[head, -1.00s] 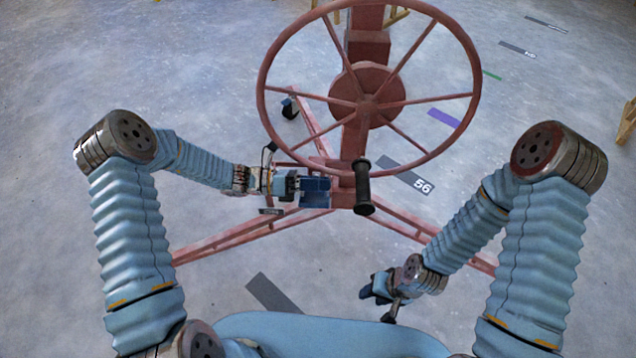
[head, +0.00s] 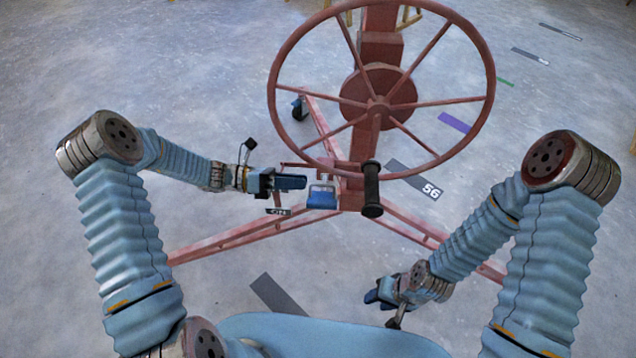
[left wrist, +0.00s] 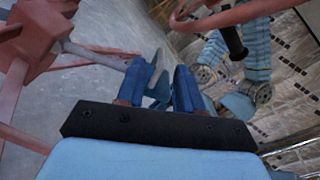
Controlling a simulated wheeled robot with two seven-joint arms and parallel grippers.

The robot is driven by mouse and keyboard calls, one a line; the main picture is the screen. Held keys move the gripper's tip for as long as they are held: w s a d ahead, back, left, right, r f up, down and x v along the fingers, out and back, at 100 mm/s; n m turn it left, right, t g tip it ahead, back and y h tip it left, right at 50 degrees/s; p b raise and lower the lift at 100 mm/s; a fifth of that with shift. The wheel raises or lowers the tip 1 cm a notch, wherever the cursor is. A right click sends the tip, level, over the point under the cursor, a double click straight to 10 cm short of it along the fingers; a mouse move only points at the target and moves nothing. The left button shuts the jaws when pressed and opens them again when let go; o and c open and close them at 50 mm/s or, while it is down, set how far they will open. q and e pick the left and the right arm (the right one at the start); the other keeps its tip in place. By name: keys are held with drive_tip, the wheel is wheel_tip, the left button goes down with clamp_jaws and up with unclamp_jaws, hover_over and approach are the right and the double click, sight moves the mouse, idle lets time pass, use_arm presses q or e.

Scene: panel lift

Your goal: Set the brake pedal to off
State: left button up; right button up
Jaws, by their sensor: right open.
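The brake pedal (head: 322,197) is a small blue plate low on the red stand, left of the wheel's black handle. A small dark label (head: 279,211), which seems to read ON, sits left of the pedal. My left gripper (head: 304,182) is at the pedal's upper left side, fingers pointing right. In the left wrist view its two blue fingers (left wrist: 158,88) are apart, with part of the pedal (left wrist: 157,72) showing beyond and between them. I cannot tell whether they touch it. My right gripper (head: 376,292) is low, away from the stand, open and empty.
The large red handwheel (head: 490,75) rises above the pedal, with its black handle (head: 371,190) hanging just right of it. Red base legs (head: 225,240) spread across the floor. Open floor lies to the left.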

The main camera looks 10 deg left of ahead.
use_arm(q)
drive_tip(key=a, duration=0.5)
drive_tip(key=shift+s+a, duration=0.25)
drive_tip(key=shift+a, duration=0.15)
